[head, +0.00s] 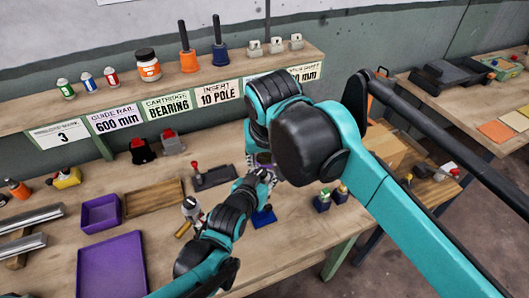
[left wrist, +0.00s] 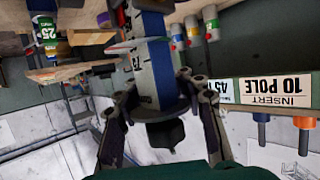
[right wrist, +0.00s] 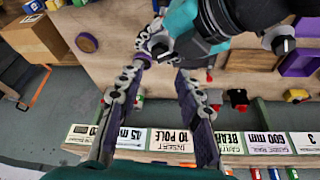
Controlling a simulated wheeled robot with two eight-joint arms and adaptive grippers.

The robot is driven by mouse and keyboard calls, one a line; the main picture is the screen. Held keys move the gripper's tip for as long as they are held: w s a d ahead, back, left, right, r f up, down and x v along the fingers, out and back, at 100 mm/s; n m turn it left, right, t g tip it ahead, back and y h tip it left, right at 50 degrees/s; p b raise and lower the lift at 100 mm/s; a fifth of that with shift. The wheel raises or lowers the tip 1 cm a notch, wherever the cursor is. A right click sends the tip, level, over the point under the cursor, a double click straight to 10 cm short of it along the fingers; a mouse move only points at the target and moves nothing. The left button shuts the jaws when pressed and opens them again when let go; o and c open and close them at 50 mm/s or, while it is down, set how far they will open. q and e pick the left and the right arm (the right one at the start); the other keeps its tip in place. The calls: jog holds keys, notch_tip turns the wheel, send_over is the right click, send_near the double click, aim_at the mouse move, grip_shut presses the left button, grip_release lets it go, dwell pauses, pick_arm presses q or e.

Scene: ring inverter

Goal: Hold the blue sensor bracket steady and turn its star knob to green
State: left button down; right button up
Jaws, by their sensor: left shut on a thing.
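The blue sensor bracket (head: 263,217) stands on the workbench. In the head view only its blue foot shows clearly, below my grippers. In the left wrist view its blue upright (left wrist: 152,72) with a white scale runs between the fingers of my left gripper (left wrist: 160,105), which is shut on it near a round grey collar. A dark knob-like part (left wrist: 165,133) sits at that collar; no green mark can be made out. My right gripper (right wrist: 163,70) is open, its fingers apart beside my left gripper. In the head view my right arm hides most of the contact area.
A shelf (head: 60,107) with labels, bottles and handled tools runs along the back. A purple tray (head: 109,265), a purple bin (head: 100,213) and a wooden tray (head: 153,198) lie left. Small blocks (head: 322,201) stand close on the right. The front bench is clear.

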jog(key=shift+v, duration=1.7)
jog(key=n+g, duration=0.4)
jog(key=n, duration=1.4)
send_over(261, 170)
jog(key=shift+h, duration=0.3)
notch_tip(261, 170, down, 11)
jog(key=shift+s+f, duration=0.1)
grip_shut()
